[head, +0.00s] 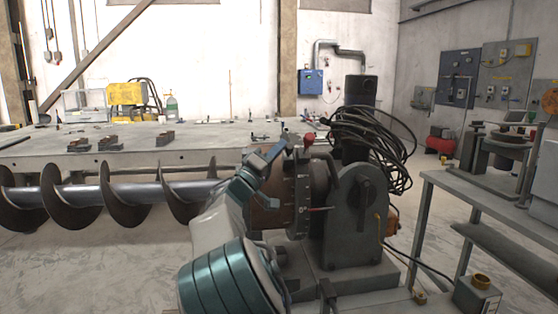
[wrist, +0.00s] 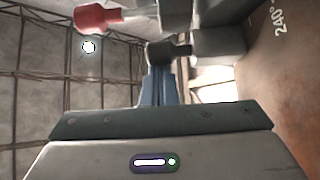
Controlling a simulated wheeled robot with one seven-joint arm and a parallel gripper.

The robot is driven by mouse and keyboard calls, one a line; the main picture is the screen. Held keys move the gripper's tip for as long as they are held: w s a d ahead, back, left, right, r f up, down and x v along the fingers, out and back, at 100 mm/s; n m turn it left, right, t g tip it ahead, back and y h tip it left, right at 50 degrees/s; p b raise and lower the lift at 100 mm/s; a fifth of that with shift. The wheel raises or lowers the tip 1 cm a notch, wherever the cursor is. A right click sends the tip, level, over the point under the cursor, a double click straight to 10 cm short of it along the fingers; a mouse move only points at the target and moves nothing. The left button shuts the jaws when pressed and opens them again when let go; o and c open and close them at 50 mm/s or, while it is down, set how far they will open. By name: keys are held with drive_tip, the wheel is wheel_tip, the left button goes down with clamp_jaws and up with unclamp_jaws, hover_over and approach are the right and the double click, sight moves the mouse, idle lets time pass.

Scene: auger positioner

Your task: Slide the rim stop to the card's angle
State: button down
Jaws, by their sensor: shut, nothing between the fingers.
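The positioner's brown drum (head: 268,212) carries a dark graduated rim (head: 300,190) with white marks and a red pointer (head: 318,209) by the 0° mark. A red knob (head: 309,139) stands at the rim's top; it also shows in the wrist view (wrist: 97,18). In the wrist view, a grey block with a dark rounded end (wrist: 170,52), likely the rim stop, lies beside the brown surface marked 240° (wrist: 281,22). My gripper (head: 283,148) is shut and empty at the drum's upper left. Its fingers (wrist: 158,82) point at the dark end; contact is unclear. I cannot make out the card.
A long auger (head: 110,195) extends left from the drum. Behind is a grey bench (head: 210,138) with small blocks and a yellow machine (head: 127,94). Black cables (head: 375,140) coil above the positioner's housing (head: 355,215). A metal table (head: 480,195) stands at right.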

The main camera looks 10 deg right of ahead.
drive_tip(key=s+f+m+g+h+b, duration=0.2)
drive_tip(key=s+f+m+h+b, duration=0.1)
drive_tip(key=b, duration=0.8)
drive_tip(key=shift+s+f+m+g+h, duration=0.35)
drive_tip(key=shift+s+f+m, duration=0.2)
drive_tip(key=shift+f+m, duration=0.6)
drive_tip(key=shift+d+r+m, duration=0.1)
drive_tip(key=shift+r+m, duration=0.05)
drive_tip(key=shift+m, duration=0.1)
